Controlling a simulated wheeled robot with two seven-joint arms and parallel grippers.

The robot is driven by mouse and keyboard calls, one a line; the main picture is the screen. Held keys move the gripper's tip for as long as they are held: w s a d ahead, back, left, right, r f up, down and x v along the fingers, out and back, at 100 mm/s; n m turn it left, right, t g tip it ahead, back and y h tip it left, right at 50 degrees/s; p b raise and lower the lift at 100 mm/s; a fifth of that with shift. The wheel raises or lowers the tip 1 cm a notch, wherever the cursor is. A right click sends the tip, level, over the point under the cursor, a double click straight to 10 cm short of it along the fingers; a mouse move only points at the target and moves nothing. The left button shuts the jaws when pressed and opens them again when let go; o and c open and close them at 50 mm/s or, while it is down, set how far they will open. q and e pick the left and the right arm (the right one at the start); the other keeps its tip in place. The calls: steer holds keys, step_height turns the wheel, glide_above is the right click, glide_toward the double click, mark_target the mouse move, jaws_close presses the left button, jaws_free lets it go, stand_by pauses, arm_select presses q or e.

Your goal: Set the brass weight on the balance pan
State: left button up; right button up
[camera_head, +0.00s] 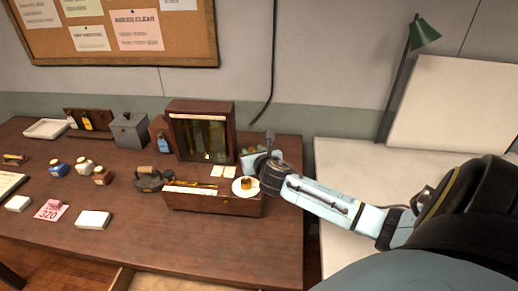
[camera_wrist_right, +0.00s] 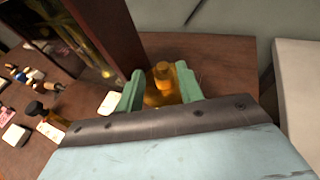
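A small brass weight (camera_head: 247,183) stands on a round white pan (camera_head: 238,194) at the right end of a low wooden box (camera_head: 213,206). My right gripper (camera_head: 256,160) is just behind that pan, beside the wooden glass-fronted case (camera_head: 201,106). In the right wrist view, a brass-coloured piece with a knob (camera_wrist_right: 163,75) is between the green fingers of the right gripper (camera_wrist_right: 160,88). Its lower part is hidden by the gripper body. I cannot tell whether the fingers press on it, or whether it is the weight on the pan. My left gripper is out of view.
White cards (camera_head: 223,172) lie in front of the case. A dark iron (camera_head: 149,181), small jars (camera_head: 102,175) and a grey box (camera_head: 130,129) stand to the left. A pale surface (camera_head: 345,160) adjoins the right table edge.

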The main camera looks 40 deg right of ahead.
steer(key=shift+v, duration=3.15)
